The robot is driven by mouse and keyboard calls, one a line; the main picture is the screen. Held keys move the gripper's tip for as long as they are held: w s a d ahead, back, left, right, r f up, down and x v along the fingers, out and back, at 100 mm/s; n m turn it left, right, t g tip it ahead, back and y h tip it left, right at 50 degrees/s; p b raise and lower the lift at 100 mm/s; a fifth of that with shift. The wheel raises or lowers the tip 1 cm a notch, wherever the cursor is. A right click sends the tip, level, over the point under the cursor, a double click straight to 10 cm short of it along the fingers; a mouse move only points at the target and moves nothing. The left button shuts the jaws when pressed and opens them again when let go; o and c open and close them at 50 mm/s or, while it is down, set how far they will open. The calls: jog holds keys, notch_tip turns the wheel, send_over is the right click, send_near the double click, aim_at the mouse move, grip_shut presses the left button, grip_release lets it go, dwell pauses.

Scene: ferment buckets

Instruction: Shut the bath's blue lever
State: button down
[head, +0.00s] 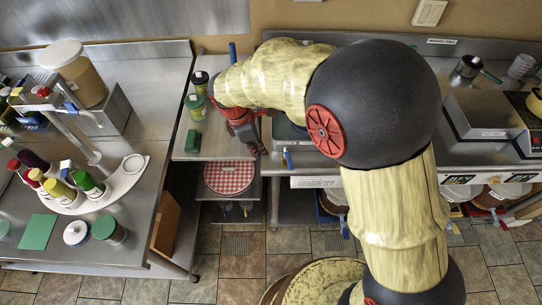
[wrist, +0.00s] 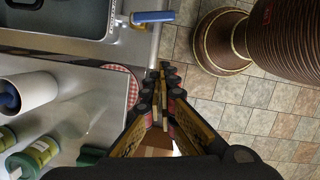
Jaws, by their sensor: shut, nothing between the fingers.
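The blue lever (wrist: 153,16) juts out from the front edge of the bath (wrist: 108,22) in the wrist view, at the top middle. In the head view the blue lever (head: 288,158) shows just right of my gripper. My gripper (head: 257,149) is low at the counter's front edge, its fingers together and empty. In the wrist view my gripper (wrist: 166,78) points up the picture toward the lever, with a clear gap between them. The bath's dark basin is partly cut off in the wrist view, and my arm hides most of it in the head view.
A red checked round item (head: 229,177) lies below the counter edge. Green-lidded jars (head: 196,106) and a green block (head: 193,141) stand left of my gripper. Tiled floor lies open in front.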

aim_at(289, 161)
jog(key=w+d+f+b, duration=0.1)
jog(key=d+f+b, duration=0.1)
jog(key=d+f, duration=0.4)
notch_tip(289, 161, down, 3)
jog(key=shift+f, duration=0.1)
jog(key=shift+d, duration=0.15)
dwell(0.5)
